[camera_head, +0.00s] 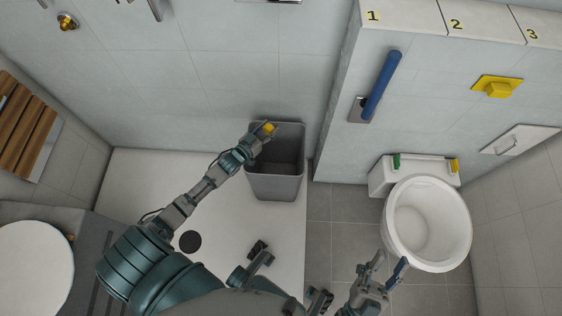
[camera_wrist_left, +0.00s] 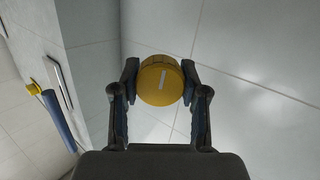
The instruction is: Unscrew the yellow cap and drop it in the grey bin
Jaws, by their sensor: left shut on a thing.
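The yellow cap (camera_head: 269,128) is held between the fingertips of my left gripper (camera_head: 266,130), over the back part of the grey bin (camera_head: 276,187). The left wrist view shows the round yellow cap (camera_wrist_left: 160,82), with a pale stripe on its face, pinched between both fingers of the left gripper (camera_wrist_left: 160,84). The bin stands upright against the wall and its visible inside looks empty. My right gripper (camera_head: 388,264) is in front of the toilet with its fingers apart and nothing between them.
A white toilet (camera_head: 428,222) stands right of the bin. A blue bar (camera_head: 381,84) and a yellow wall fitting (camera_head: 497,88) are on the partition. The white floor tray (camera_head: 150,175) is mostly clear.

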